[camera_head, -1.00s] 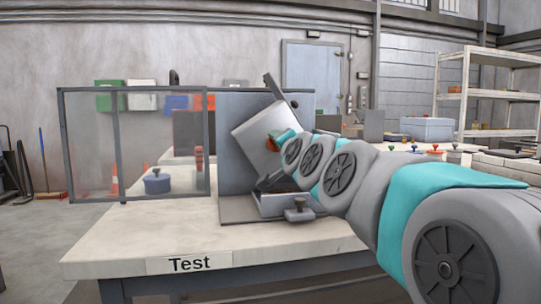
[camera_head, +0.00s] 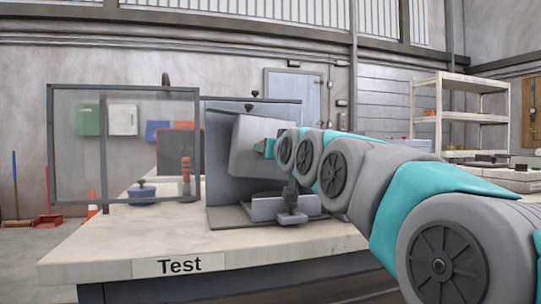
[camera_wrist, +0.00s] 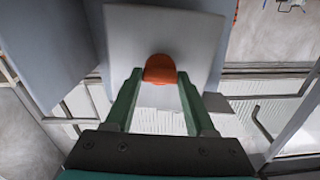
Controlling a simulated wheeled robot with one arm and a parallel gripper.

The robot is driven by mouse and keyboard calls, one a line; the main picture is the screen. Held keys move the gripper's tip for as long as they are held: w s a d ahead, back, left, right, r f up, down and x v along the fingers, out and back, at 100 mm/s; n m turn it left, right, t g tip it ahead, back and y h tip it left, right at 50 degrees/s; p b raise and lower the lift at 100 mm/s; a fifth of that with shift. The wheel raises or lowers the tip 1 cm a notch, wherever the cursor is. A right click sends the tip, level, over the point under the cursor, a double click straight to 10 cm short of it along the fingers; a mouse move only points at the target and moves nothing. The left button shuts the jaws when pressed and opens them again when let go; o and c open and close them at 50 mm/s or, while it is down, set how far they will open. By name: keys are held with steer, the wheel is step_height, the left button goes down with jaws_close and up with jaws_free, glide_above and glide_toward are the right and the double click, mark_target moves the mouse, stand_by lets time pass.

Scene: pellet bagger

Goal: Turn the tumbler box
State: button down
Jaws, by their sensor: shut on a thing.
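The tumbler box (camera_head: 248,143) is a grey box in front of an upright grey back panel (camera_head: 218,180) on the test table. It stands nearly upright with a slight tilt. In the wrist view its pale face (camera_wrist: 130,35) fills the upper middle, with an orange knob (camera_wrist: 159,68) at the lower part. My gripper (camera_wrist: 160,80) has its green fingers on both sides of the knob and is shut on it. In the head view my gripper (camera_head: 269,148) reaches the box from the right. The box's far side is hidden.
The table (camera_head: 110,238) carries a "Test" label and is clear at its front left. A framed clear screen (camera_head: 50,140) stands left of the panel. A grey tray (camera_head: 265,208) and a small dark-knobbed block (camera_head: 291,217) lie below the box. Shelves (camera_head: 465,118) stand at the back right.

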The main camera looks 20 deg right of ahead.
steer(key=shift+f+n, duration=0.1)
steer(key=shift+n, duration=0.4)
steer(key=shift+c, duration=1.2)
jaws_free()
steer(key=s, duration=0.8)
